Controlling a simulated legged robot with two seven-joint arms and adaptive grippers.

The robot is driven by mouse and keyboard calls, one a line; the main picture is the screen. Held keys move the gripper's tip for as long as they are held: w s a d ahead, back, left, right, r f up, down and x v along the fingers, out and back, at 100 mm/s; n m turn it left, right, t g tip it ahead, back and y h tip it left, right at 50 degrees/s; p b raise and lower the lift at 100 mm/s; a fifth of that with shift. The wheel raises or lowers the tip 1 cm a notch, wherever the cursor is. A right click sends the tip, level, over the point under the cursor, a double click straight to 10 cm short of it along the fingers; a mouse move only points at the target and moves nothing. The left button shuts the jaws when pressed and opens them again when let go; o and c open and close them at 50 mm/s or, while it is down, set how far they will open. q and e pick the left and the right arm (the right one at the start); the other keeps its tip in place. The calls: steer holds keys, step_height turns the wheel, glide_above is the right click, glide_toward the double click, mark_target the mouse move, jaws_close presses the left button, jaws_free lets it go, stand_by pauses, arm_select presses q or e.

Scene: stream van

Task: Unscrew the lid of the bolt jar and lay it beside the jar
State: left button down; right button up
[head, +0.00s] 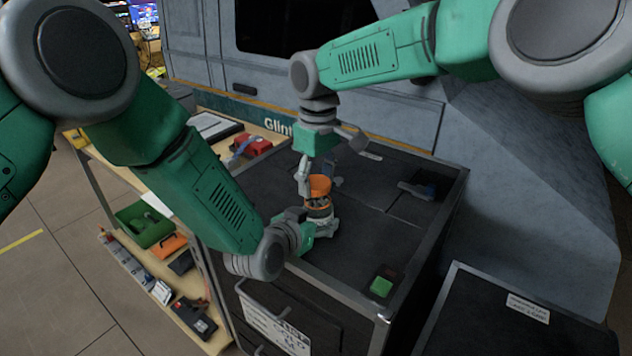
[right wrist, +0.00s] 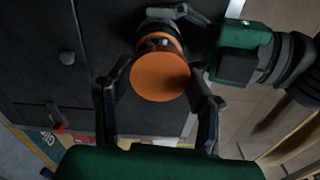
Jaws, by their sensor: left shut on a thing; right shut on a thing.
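The bolt jar (head: 318,212) stands on the dark cabinet top (head: 265,185), near its front left part. Its orange lid (head: 319,184) is above the mouth and tilted, apart from the rim at least on one side. Dark contents show in the mouth in the right wrist view, just past the lid (right wrist: 160,77). My right gripper (head: 310,188) is shut on the lid, with fingers on both sides of it (right wrist: 158,82). My left gripper (head: 318,229) is shut around the jar's lower body, from the front left. Its fingers partly hide the jar.
A green-topped box (head: 381,286) sits at the cabinet's front right. A bench at left carries a red item (head: 254,146); a green bin (head: 143,224) is below. The top right of the jar is clear.

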mark_target(316, 182)
steer(key=shift+r, duration=2)
arm_select(q)
steer(key=shift+c, duration=2.4)
jaws_free()
